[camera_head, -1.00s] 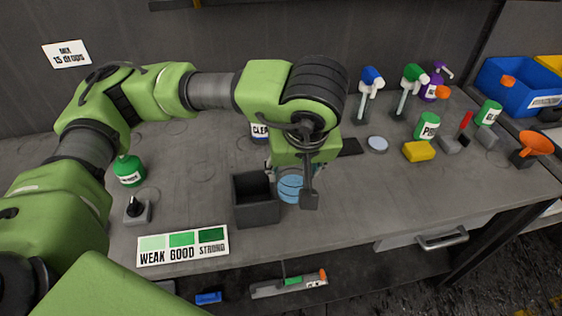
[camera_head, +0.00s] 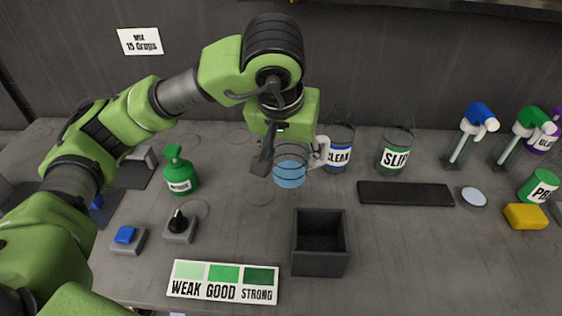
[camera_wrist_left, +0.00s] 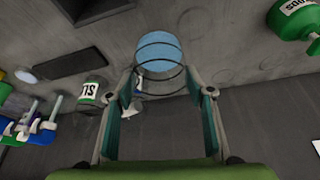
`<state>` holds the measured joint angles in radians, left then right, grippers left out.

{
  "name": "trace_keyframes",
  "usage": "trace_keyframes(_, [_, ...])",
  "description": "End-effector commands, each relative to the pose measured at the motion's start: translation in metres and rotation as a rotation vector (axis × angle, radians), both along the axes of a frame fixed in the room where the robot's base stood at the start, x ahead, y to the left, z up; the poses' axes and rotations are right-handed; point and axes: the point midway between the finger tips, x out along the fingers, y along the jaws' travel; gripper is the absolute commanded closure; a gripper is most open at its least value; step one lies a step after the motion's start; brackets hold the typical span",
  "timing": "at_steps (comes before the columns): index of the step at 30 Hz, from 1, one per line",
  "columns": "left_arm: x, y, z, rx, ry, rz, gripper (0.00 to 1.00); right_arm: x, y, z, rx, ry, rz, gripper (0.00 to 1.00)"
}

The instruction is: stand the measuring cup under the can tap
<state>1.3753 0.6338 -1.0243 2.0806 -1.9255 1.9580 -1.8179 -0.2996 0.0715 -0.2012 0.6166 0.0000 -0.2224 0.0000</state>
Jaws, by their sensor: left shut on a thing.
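The measuring cup (camera_head: 290,175) is clear with dark rings and holds blue liquid. My left gripper (camera_head: 284,152) is shut on it, coming from above, and the cup is upright at the back of the bench. In the left wrist view the cup (camera_wrist_left: 158,55) shows between the two fingers of my left gripper (camera_wrist_left: 165,88). The can marked CLEAN (camera_head: 340,155) stands just right of the cup. A white tap-like part (camera_head: 321,151) sits between them, close to the cup. I cannot tell whether the cup touches the bench. My right gripper is out of view.
A dark open box (camera_head: 320,262) stands in front of the cup. The SLIP can (camera_head: 394,152) and a dark mat (camera_head: 405,194) are to the right. The WEAK GOOD STRONG card (camera_head: 222,282) lies in front.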

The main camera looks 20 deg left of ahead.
Motion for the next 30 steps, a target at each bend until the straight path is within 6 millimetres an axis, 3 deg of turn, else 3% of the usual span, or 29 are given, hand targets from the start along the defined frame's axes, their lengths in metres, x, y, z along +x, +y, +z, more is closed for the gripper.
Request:
trace_keyframes(2, [0.019, 0.007, -0.006, 0.0, 0.007, 0.008, 0.74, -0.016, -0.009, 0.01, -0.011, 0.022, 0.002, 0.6])
trace_keyframes(5, [0.043, 0.014, -0.017, 0.0, 0.006, 0.008, 0.74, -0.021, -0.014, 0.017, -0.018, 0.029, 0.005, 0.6])
trace_keyframes(12, [0.078, 0.025, -0.059, 0.001, 0.003, 0.004, 0.74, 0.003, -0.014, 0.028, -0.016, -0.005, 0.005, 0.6])
trace_keyframes(17, [0.088, 0.027, -0.07, 0.0, 0.0, 0.002, 0.74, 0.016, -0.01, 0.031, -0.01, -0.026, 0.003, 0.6])
trace_keyframes(21, [0.096, 0.03, -0.083, 0.001, 0.003, 0.004, 0.74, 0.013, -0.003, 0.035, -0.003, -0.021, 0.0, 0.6])
trace_keyframes(30, [0.095, 0.029, -0.111, 0.001, -0.001, 0.001, 0.74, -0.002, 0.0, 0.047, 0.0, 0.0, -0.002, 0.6])
